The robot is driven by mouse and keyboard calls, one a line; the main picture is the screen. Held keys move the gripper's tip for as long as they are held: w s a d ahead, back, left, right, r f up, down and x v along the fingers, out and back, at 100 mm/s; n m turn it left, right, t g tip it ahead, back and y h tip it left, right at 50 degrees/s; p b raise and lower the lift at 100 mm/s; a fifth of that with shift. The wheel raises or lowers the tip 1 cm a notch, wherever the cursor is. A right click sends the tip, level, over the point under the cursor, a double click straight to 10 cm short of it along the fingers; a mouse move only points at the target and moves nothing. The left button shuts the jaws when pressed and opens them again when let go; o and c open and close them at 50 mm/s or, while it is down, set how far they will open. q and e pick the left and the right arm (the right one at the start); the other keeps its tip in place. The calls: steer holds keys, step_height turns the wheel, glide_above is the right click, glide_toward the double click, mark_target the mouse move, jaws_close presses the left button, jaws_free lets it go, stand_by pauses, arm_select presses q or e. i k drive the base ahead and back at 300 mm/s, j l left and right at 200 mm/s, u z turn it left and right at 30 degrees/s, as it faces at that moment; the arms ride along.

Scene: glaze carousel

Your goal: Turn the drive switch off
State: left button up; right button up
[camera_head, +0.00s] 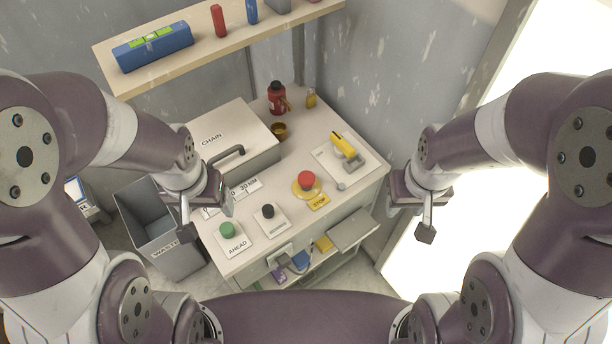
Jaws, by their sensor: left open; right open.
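A switch with a yellow handle (346,147) sits on a pale plate (327,163) at the right of the bench; its label is not readable, so I cannot tell whether it is the drive switch. A black knob (267,210) stands on a small white plate near the bench front; its label is too small to read. My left gripper (207,217) is open and empty, by the bench's left edge, left of the black knob. My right gripper (409,220) is open and empty, right of the bench and apart from the yellow handle.
The bench (283,219) also bears a green button (227,229) marked AHEAD, a red stop button (306,180), a box marked CHAIN (225,130) and a red bottle (277,98). A waste bin (155,228) stands left. A shelf (218,47) hangs above the back.

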mark_target(342, 149)
steer(key=i+l+z, duration=0.2)
steer(key=z, duration=0.2)
steer(key=i+l+z, duration=0.25)
steer(key=z, duration=0.15)
steer(key=l, duration=0.1)
